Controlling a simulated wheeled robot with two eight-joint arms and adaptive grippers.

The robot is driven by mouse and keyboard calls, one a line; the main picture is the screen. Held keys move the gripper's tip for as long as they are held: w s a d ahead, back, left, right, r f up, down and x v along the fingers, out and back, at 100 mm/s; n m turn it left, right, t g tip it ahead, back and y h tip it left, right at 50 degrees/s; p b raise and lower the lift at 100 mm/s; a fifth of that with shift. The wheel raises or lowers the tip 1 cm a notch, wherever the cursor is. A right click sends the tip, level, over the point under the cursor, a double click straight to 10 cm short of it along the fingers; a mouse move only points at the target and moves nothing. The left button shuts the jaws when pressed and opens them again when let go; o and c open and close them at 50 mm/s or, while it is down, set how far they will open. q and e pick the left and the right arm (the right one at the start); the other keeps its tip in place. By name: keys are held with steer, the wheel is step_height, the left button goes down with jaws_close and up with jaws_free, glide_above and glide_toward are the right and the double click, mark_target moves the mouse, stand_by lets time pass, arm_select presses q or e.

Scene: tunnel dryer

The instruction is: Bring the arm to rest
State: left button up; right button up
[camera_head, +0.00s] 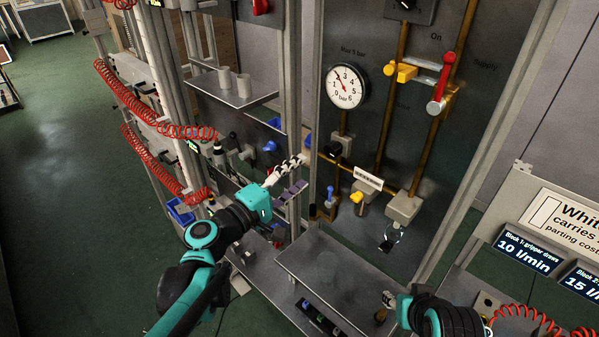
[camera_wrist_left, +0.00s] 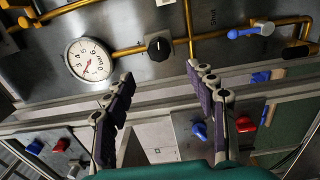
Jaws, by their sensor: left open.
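My left gripper (camera_head: 297,175) is raised in front of the panel frame in the head view, its arm coming from the lower left. In the left wrist view the same gripper (camera_wrist_left: 160,76) has its two purple-padded fingers spread wide apart, with nothing between them. Behind the fingers there are an upright-standing panel, a frame bar and a black knob (camera_wrist_left: 158,45). My right gripper (camera_head: 388,302) shows only in part at the lower edge of the head view, low beside a grey shelf; its fingers are too small and hidden to judge.
A pressure gauge (camera_head: 346,87), brass pipes and a red-handled valve (camera_head: 438,105) are on the panel. Cups stand on an upper shelf (camera_head: 236,98). Red coiled hoses (camera_head: 130,93) hang at left. A bare grey shelf (camera_head: 335,268) lies below. Green floor at far left is open.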

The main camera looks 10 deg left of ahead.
arm_select(q)
steer(key=s+f+m+g+y+b, duration=0.45)
steer(key=s+f+m, duration=0.4)
steer(key=f, duration=0.65)
steer(key=s+a+f+m+g+y+b, duration=0.2)
steer(key=s+a+f+y, duration=0.4)
steer(key=s+a+f, duration=0.4)
steer(key=shift+a+g+b, duration=0.25)
steer(key=shift+g+b, duration=0.4)
steer(key=shift+b, duration=0.3)
steer(key=shift+f, duration=0.15)
stand_by(1.2)
